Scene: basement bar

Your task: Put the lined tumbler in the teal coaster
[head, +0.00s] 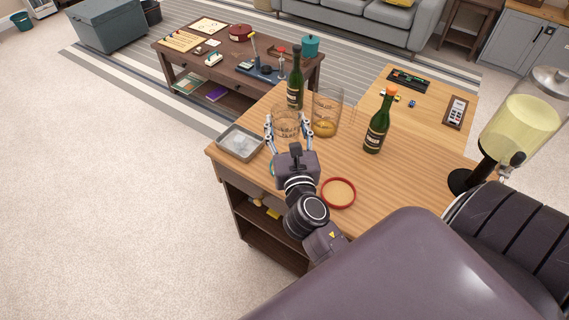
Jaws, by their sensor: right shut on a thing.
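My right gripper (285,121) is above the left part of the wooden bar top, its two fingers on either side of a clear glass tumbler (286,127). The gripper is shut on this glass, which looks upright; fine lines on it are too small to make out. A sliver of teal (271,168), which looks like the edge of the teal coaster, shows at the left of my gripper's body; the rest is hidden. I cannot tell the glass's height above the bar top. My left gripper is not in view.
Green bottles stand behind (295,92) and to the right (376,132). A metal tray (240,142) lies left. A red-rimmed coaster (338,193) lies near my arm. A drink dispenser (520,125) stands far right.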

